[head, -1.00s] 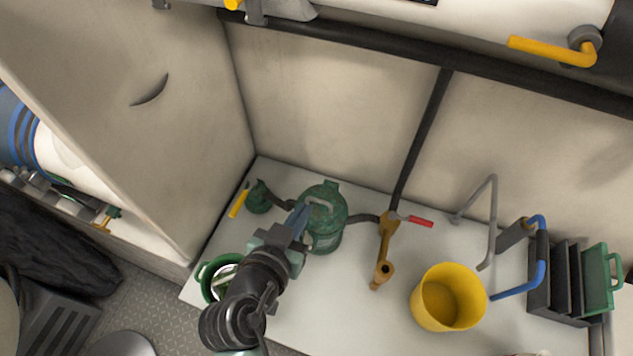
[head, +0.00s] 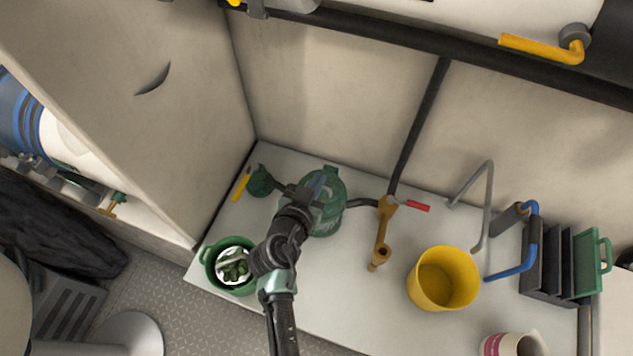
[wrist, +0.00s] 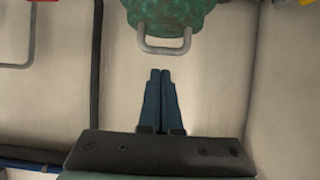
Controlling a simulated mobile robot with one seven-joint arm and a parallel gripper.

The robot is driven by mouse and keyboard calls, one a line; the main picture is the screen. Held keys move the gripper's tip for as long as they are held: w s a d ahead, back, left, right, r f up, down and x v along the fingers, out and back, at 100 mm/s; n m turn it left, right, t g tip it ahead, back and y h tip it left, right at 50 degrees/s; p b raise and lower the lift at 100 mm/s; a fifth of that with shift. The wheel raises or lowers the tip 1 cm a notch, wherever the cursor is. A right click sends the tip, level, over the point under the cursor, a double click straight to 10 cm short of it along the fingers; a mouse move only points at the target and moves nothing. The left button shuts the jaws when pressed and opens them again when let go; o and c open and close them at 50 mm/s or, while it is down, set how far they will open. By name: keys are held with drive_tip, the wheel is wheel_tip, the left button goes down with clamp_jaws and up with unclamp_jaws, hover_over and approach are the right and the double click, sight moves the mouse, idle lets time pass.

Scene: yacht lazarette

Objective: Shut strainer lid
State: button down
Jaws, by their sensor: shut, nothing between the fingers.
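The green strainer (head: 327,218) stands on the white shelf, with pipe fittings on both sides. Its green top, the lid (wrist: 168,14), shows at the upper edge of the wrist view, with a grey loop handle (wrist: 165,49). My gripper (wrist: 160,72) is shut and empty, its fingertips just short of the handle in that view; I cannot tell whether they touch it. In the head view my gripper (head: 318,186) is over the strainer, and my wrist covers part of it. How far the lid stands open is hidden there.
A green basket (head: 211,272) with dark green contents stands front left. A brass valve (head: 381,235) with a red handle is right of the strainer. A yellow bucket (head: 443,280), a grey bent pipe (head: 483,205) and a dark rack (head: 550,262) stand farther right. The white shelf is bare between them.

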drive_tip(key=shift+s+a+f, duration=0.1)
drive_tip(key=shift+f, duration=0.4)
drive_tip(key=shift+s+a+f+b, duration=0.1)
drive_tip(key=shift+s+f+b, duration=0.2)
drive_tip(key=shift+f+b, duration=0.7)
drive_tip(key=shift+s+r+b, duration=0.1)
drive_tip(key=shift+s+b, duration=0.15)
drive_tip(key=shift+b, duration=0.05)
drive_tip(key=r+p, duration=0.2)
drive_tip(key=r, duration=0.1)
drive_tip(key=r+p, duration=0.1)
drive_tip(key=r, duration=0.1)
drive_tip(key=shift+w, duration=0.35)
drive_tip(key=b+v, duration=0.2)
drive_tip(key=v, duration=0.7)
drive_tip(key=shift+s, duration=0.2)
